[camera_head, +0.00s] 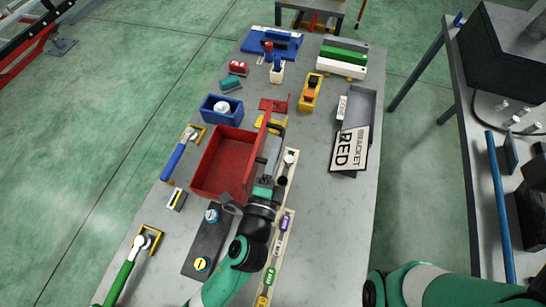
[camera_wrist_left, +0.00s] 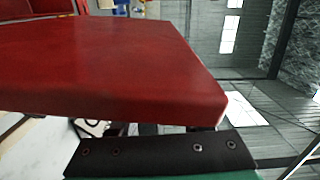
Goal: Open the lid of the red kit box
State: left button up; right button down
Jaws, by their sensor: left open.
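The red kit box (camera_head: 218,168) stands on the grey workbench, left of centre in the head view, and its inside shows. Its red lid (camera_head: 259,148) stands raised, roughly upright, along the box's right side. My left gripper (camera_head: 258,187) is open at the near end of the lid, close to the box's near right corner. In the left wrist view the lid (camera_wrist_left: 120,65) fills much of the picture as a broad red panel just beyond a dark finger plate. Whether the gripper touches the lid is hard to tell. My right gripper is out of view.
A grey tray (camera_head: 373,110) with a "BRACKET RED" sign (camera_head: 352,147) lies right of the box. A blue bin (camera_head: 221,109) stands behind it. A dark block with round knobs (camera_head: 206,243) is in front. Blue- and green-handled tools lie at the left edge. The workbench's near right (camera_head: 335,230) is clear.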

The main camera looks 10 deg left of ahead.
pick_arm(q)
jog(key=s, duration=1.1)
jog(key=shift+s, duration=0.2)
jog(key=shift+a, duration=0.1)
jog(key=w+a+r+n+t+y, duration=0.1)
jog(key=w+a+r+n, duration=0.2)
jog(key=r, duration=0.5)
jog(key=w+a+r+n+t, duration=0.1)
jog(key=w+r+n+t, duration=0.15)
jog(key=r+n, duration=0.5)
jog(key=w+a+r+n+t+y, duration=0.1)
jog(key=w+a+r+n, duration=0.2)
jog(key=r, duration=0.7)
jog(key=s+a+r+n+t+h, duration=0.2)
jog(key=s+r, duration=0.1)
jog(key=r, duration=0.7)
jog(key=s+a+r+n+t+h, duration=0.1)
jog(key=s+a+r+t, duration=0.2)
jog(key=r, duration=0.8)
notch_tip(320, 180, up, 24)
jog(key=p, duration=2.3)
jog(key=shift+d+h+p, duration=0.3)
jog(key=shift+d+p, duration=0.05)
jog(key=shift+p, duration=0.05)
